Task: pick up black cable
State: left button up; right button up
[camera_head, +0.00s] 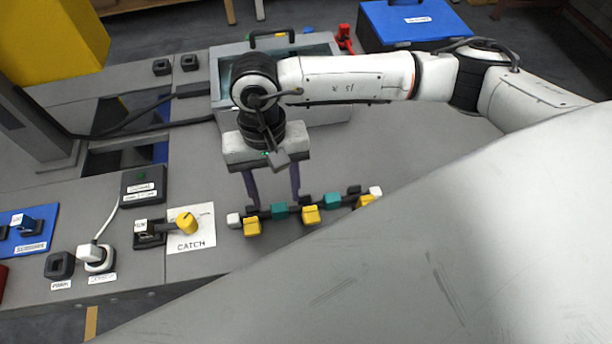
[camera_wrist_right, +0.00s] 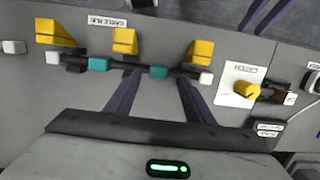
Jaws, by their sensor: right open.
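The black cable (camera_head: 266,214) lies in a row across yellow clips on the grey bench. It has teal sleeves (camera_head: 279,211) and white ends (camera_head: 233,220). In the right wrist view the cable (camera_wrist_right: 128,68) runs across the upper middle. My right gripper (camera_head: 274,203) is open and points down at the cable. Its two purple fingers stand apart, with their tips close to the cable on either side of a teal sleeve (camera_wrist_right: 158,72). I cannot tell whether they touch it. Nothing is held. My left gripper is not seen in the head view.
Left of the cable are a white CATCH plate (camera_head: 190,239) with a yellow knob, a white plug (camera_head: 96,252) and a black box (camera_head: 144,185). A grey case (camera_head: 327,110) and a blue box (camera_head: 415,22) stand behind. A large grey surface hides the lower right.

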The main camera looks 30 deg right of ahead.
aim_at(279, 207)
jog(key=f, duration=0.3)
jog(key=shift+s+f+b, duration=0.25)
jog(key=shift+s+b, duration=0.1)
jog(key=shift+b, duration=0.05)
jog(key=shift+r, duration=0.1)
grip_shut()
